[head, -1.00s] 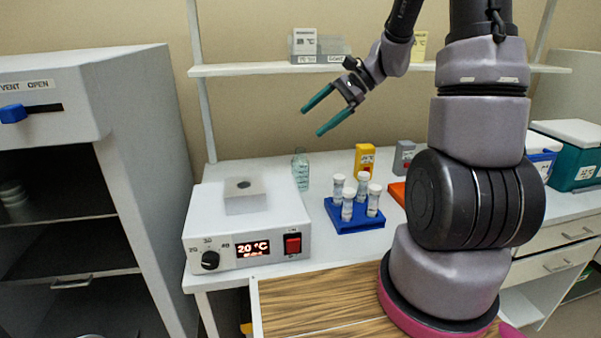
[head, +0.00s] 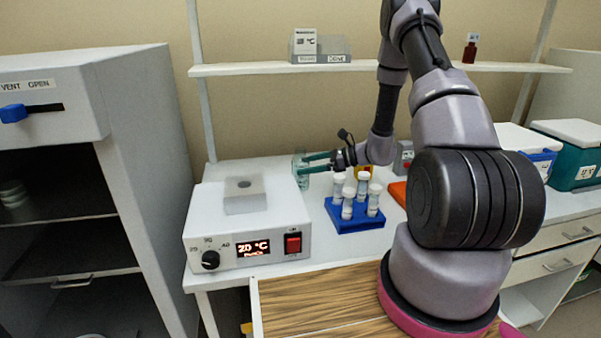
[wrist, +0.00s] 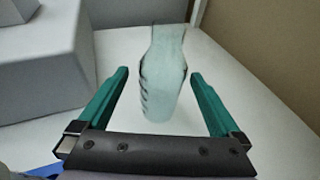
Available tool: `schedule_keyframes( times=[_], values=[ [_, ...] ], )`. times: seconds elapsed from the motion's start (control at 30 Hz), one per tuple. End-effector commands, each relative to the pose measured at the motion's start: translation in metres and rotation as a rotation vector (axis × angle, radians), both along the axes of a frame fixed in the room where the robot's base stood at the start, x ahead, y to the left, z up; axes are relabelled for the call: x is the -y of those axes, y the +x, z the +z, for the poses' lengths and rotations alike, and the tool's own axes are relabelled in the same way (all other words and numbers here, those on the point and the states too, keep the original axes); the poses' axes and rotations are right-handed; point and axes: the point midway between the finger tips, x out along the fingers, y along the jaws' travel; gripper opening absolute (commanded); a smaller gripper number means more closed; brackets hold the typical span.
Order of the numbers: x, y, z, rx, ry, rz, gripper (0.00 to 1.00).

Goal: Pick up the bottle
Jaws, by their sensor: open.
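The bottle is clear, pale teal glass with a narrower neck. It stands on the white bench behind the heater box in the head view (head: 301,172), partly covered by my fingers. In the wrist view the bottle (wrist: 163,80) is ahead, centred between the fingertips. My gripper (head: 303,163) has teal fingers and reaches in from the right at the bottle's height. In the wrist view my gripper (wrist: 158,75) is open, with a finger to each side of the bottle and visible gaps. I cannot tell whether the fingertips reach past its near side.
A white heater box (head: 247,228) reading 20 °C stands in front of the bottle. A blue rack (head: 355,218) with several capped tubes is just right and below my gripper. A shelf (head: 260,69) runs above.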

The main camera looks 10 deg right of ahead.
Motion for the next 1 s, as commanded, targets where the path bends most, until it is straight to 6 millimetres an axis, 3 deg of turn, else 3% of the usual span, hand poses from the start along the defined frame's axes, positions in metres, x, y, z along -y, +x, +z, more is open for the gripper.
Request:
schedule_keyframes(
  times=[0.43, 0.73, 0.77, 1.0],
  values=[
    [-0.045, 0.022, -0.013, 0.001, -0.001, 0.003, 1.00],
    [-0.050, 0.025, -0.015, 0.000, -0.001, 0.000, 1.00],
    [-0.050, 0.025, -0.015, 0.000, -0.001, 0.000, 0.96],
    [-0.050, 0.025, -0.014, 0.001, -0.002, 0.001, 0.04]
  ],
)
